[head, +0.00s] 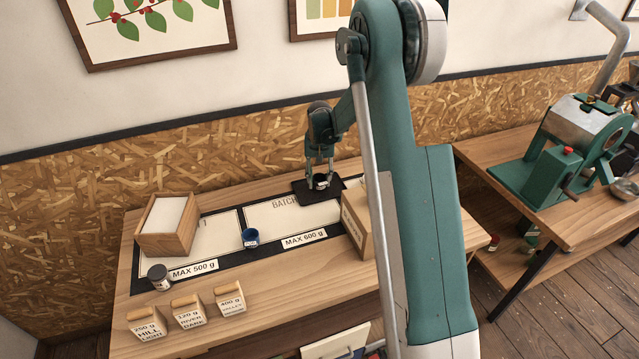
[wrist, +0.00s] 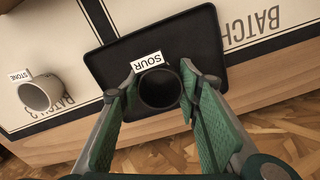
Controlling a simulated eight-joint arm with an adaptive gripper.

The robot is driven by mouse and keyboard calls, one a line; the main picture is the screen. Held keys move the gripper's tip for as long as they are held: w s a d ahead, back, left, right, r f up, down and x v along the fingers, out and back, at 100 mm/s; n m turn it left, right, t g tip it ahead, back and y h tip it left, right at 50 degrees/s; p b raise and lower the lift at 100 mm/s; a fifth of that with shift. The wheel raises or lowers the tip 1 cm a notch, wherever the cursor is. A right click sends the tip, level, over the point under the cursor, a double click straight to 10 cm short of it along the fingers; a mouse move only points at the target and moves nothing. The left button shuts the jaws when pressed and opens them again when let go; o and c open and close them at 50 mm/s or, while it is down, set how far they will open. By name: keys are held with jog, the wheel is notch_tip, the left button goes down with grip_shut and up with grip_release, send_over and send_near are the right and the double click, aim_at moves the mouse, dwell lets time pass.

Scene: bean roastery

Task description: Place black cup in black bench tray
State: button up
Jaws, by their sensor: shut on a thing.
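The black cup (wrist: 162,90) shows from above in the wrist view, with a white label reading SOUR at its rim. My gripper (wrist: 160,92) is shut on it, one finger on each side. The black bench tray (wrist: 115,65), a flat dark rectangle with a low rim, lies directly below the cup in that view. In the head view, my gripper (head: 320,172) points down over the tray (head: 310,197), with the cup (head: 321,182) between its fingertips. I cannot tell whether the cup's base touches the tray.
A beige cup (wrist: 40,93) labelled STONE stands beside the tray in the wrist view. A blue cup (head: 250,238) stands on the dark-bordered mat.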

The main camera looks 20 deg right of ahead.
jog(key=shift+f, duration=0.8)
jog(key=shift+f, duration=0.1)
jog(key=o, duration=0.9)
notch_tip(320, 180, up, 12)
jog(key=shift+r, duration=0.15)
dwell(0.5)
